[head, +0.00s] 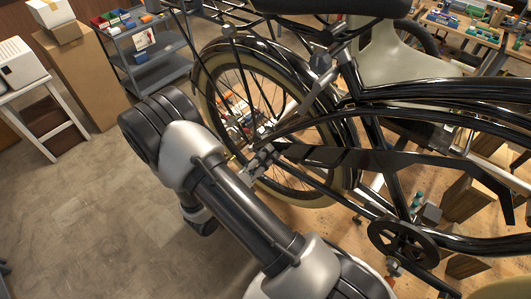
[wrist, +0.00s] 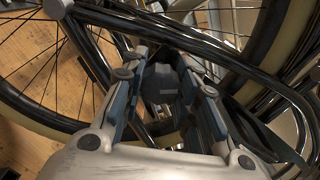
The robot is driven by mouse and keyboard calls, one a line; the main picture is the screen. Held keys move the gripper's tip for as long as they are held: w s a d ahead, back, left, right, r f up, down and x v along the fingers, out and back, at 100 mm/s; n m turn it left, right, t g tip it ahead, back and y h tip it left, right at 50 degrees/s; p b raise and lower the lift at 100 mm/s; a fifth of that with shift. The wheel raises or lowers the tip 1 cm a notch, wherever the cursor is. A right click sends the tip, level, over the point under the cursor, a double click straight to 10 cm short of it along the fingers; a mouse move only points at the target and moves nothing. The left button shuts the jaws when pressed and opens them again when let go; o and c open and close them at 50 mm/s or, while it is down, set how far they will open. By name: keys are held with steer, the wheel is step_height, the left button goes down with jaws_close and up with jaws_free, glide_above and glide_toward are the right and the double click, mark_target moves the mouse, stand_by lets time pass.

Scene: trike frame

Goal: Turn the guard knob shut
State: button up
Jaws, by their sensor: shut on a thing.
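My gripper (wrist: 164,72) fills the middle of the wrist view, its two fingers on either side of a small dark grey block-like piece, which I take for the guard knob (wrist: 160,87). The fingers are shut on it and hide its sides, so I cannot tell how far it is turned. In the head view my gripper (head: 262,162) is small, partly behind my arm, at the left end of the black chain guard (head: 400,165), near the rear wheel's hub. The knob is not clear there.
The rear wheel (head: 212,105), black frame tubes and crank (head: 402,245) crowd around my gripper. A grey shelf cart (head: 155,60) and cardboard boxes (head: 78,75) stand at the back left. The floor (head: 90,220) at the left is clear.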

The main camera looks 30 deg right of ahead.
steer(key=shift+n+p, duration=0.7)
steer(key=shift+n, duration=1)
steer(key=o, duration=1.1)
steer(key=v, duration=1.2)
steer(key=shift+r, duration=0.1)
